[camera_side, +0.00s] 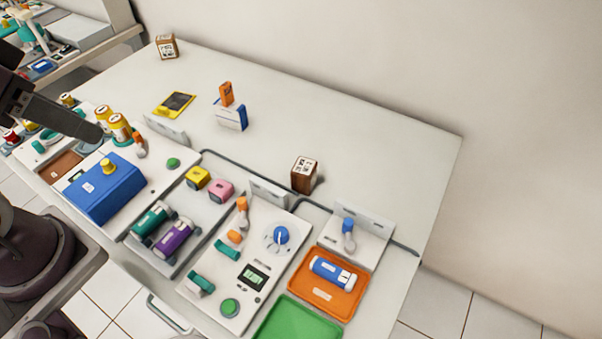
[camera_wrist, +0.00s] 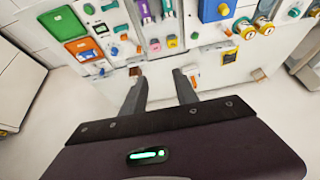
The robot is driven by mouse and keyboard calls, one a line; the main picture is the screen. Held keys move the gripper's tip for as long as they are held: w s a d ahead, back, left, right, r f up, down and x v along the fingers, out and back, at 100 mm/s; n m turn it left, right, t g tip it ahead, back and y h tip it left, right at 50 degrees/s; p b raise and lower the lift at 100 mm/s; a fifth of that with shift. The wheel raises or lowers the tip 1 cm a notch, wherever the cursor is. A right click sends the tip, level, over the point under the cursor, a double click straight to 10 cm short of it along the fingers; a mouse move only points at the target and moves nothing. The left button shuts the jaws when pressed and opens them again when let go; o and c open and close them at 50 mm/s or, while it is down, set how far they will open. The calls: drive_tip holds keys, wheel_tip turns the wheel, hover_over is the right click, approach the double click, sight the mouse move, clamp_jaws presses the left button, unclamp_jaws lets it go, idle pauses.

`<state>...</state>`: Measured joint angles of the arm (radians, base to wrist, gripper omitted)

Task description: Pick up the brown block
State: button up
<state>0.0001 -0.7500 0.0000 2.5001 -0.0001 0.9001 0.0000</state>
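A brown block (camera_side: 305,175) with a white printed label stands on the white table behind the device panels, right of centre in the side view. In the wrist view a brown block (camera_wrist: 135,71) shows just beyond the tip of the left finger, partly hidden by it. A second brown block (camera_side: 167,46) with a label stands at the table's far left corner; it also appears in the wrist view (camera_wrist: 258,74). My gripper (camera_wrist: 159,75) is open and empty, its two dark fingers apart. In the side view it is at the left edge, partly out of frame, well away from both blocks.
A blue box (camera_side: 104,190), an orange tray (camera_side: 327,308) and a green tray (camera_side: 284,322) line the front. The back right of the table is clear.

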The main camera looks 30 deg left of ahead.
drive_tip(key=shift+o, duration=0.2)
drive_tip(key=o, duration=0.8)
drive_tip(key=shift+o, duration=0.2)
drive_tip(key=shift+d, duration=0.1)
